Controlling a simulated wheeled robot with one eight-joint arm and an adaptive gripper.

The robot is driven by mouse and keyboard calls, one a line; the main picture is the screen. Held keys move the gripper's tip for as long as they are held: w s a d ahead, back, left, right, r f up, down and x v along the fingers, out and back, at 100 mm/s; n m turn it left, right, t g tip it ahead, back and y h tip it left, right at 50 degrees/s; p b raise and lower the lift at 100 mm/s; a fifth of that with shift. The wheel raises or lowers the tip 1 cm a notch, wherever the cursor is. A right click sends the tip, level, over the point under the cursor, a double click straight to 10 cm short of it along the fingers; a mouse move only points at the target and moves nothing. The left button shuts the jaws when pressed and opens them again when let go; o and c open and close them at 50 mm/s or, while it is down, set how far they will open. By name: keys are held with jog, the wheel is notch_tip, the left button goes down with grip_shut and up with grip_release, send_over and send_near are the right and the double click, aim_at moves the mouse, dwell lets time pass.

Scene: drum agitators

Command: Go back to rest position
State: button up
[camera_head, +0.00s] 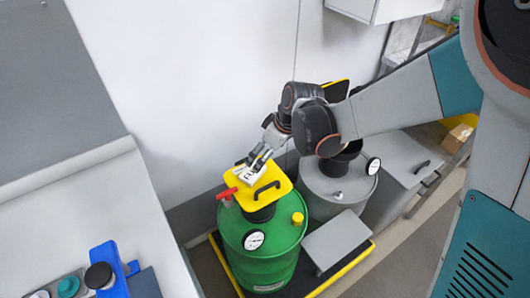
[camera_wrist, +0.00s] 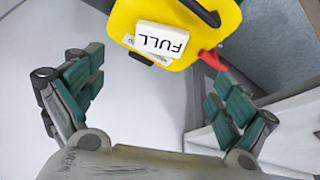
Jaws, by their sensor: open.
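My gripper (camera_head: 258,158) is at the yellow agitator head on the green drum in the head view. In the wrist view my gripper (camera_wrist: 158,92) has its two fingers spread wide with nothing between them. A white block marked FULL (camera_wrist: 160,40) lies on the yellow agitator head (camera_wrist: 125,18), beyond the fingertips. The yellow agitator head (camera_head: 262,204) stands on the green drum (camera_head: 275,262) in the head view, with a black handle and a red lever (camera_head: 227,193). The white block (camera_head: 255,174) shows just below my fingers; whether they touch it is hard to tell.
A grey drum (camera_head: 335,193) with a gauge stands behind to the right, under my arm. A grey cabinet (camera_head: 408,160) is beside it. A white wall (camera_head: 190,90) rises close behind. A bench (camera_head: 90,215) with a blue device (camera_head: 108,268) is at the left.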

jog(key=s+d+r+m+t+h, duration=0.1)
jog(key=s+d+r+m, duration=0.25)
jog(key=d+r, duration=0.3)
jog(key=s+d+r+m+t, duration=0.2)
jog(key=s+d+r, duration=0.25)
jog(key=d, duration=0.25)
jog(key=s+d+r+m+h, duration=0.1)
jog(key=s+d+r+m, duration=0.1)
jog(key=s+d, duration=0.3)
jog(key=s+d+r+m+t+h, duration=0.1)
jog(key=s+d+m, duration=0.3)
jog(key=s+d, duration=0.1)
jog(key=shift+s+d+r+t+h, duration=0.3)
jog(key=shift+s+r+h, duration=0.05)
jog(key=shift+h, duration=0.05)
